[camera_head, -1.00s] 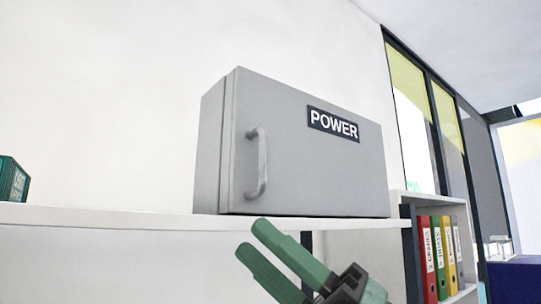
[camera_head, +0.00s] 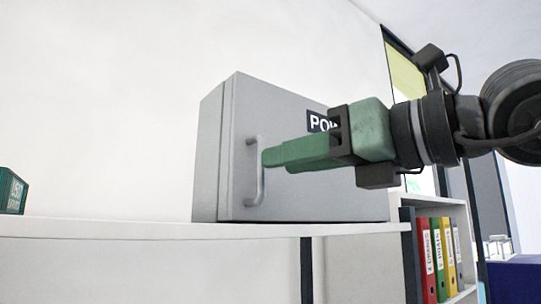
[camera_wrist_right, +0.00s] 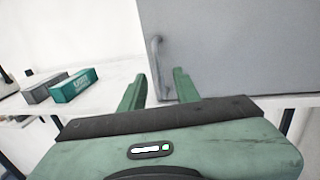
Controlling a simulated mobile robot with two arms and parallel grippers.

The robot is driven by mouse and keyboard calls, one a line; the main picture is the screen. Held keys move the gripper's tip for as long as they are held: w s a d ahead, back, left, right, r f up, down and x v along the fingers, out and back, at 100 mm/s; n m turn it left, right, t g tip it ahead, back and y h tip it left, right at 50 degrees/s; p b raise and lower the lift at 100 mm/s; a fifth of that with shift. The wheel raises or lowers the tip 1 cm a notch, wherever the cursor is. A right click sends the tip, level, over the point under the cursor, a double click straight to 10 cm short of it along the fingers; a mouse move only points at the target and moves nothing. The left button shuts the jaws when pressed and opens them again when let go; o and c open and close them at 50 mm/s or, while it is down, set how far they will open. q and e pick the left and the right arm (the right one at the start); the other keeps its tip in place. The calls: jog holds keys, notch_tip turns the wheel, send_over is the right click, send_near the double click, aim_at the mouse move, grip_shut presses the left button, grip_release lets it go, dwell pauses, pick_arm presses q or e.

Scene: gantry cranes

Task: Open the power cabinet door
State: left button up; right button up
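The grey power cabinet (camera_head: 300,190) stands on a white shelf with its door shut. Its vertical bar handle (camera_head: 260,189) is on the left side of the door front. My right gripper (camera_head: 266,158) comes in from the right, its green fingers pointing left with the tips at the handle's upper half. My left gripper is not in view.
The white shelf (camera_head: 120,229) runs under the cabinet. A green container model (camera_head: 12,190) sits at the far left; a grey one (camera_wrist_right: 45,87) lies beside it in the wrist view. Several coloured binders (camera_head: 440,258) stand in a bookcase at the lower right.

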jog(key=shift+p+x, duration=0.45)
jog(key=shift+x, duration=1.5)
grip_shut()
